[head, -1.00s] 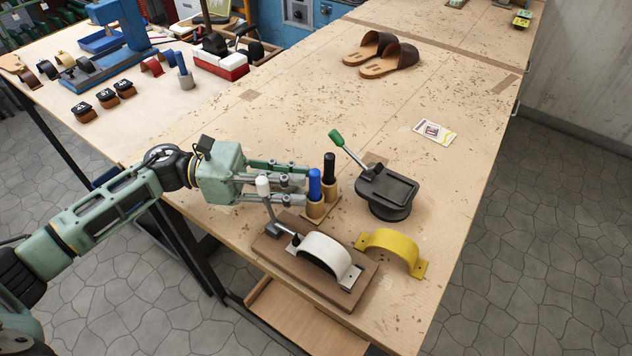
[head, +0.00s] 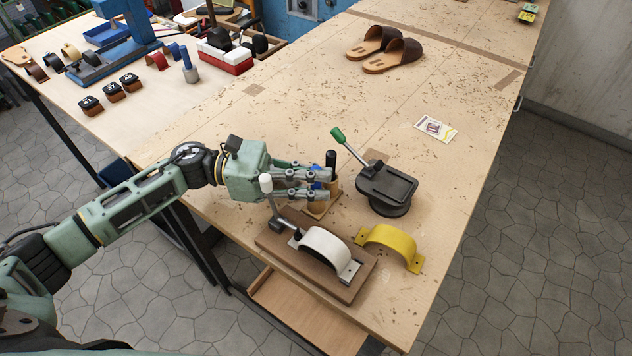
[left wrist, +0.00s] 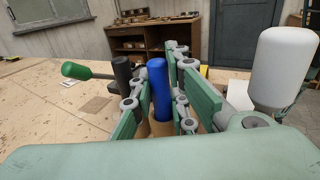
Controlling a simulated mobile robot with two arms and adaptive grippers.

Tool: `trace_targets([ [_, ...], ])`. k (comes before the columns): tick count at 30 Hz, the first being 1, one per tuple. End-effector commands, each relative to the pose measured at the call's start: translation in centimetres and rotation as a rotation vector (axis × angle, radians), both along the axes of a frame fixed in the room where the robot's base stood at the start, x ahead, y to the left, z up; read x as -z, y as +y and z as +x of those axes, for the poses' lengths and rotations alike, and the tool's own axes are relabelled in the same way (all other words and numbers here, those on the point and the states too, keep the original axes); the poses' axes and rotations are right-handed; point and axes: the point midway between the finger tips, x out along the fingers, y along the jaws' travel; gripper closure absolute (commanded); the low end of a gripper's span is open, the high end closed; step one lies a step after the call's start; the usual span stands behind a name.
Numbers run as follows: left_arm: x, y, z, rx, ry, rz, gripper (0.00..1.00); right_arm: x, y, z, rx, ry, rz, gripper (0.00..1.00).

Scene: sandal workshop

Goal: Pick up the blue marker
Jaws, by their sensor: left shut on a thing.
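The blue marker (left wrist: 158,90) stands upright between the fingers of my left gripper (left wrist: 160,105) in the left wrist view. In the head view my left gripper (head: 322,184) is shut on it, and only a bit of the blue marker (head: 316,183) shows between the fingers. Its lower end is at the wooden holder (head: 318,208); I cannot tell whether it is still seated there. A black marker (head: 331,160) stands upright in the holder just behind, and it also shows in the left wrist view (left wrist: 123,78). My right gripper is not in view.
A clamp with a white knob (head: 266,184) and white strap form (head: 325,247) stands close in front. A yellow arch (head: 391,246) lies beside it. A black swivel stand (head: 388,184) with a green-handled lever (head: 338,135) is to the right.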

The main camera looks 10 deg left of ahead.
Motion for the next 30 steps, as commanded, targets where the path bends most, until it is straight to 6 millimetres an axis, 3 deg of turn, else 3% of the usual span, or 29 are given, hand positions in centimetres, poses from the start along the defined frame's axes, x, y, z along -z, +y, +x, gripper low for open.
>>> trace_targets([
  [8,-1.0,0.1,0.1,-0.001,-0.003,0.000,1.00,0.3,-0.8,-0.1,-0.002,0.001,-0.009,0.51],
  [14,-3.9,0.0,0.0,0.001,-0.007,0.001,1.00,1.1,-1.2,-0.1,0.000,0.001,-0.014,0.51],
  [23,-11.1,0.0,0.0,0.000,-0.009,0.001,1.00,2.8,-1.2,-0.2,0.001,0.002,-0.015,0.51],
  [30,-17.7,0.0,0.0,0.000,-0.010,0.000,1.00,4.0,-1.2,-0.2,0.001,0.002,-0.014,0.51],
])
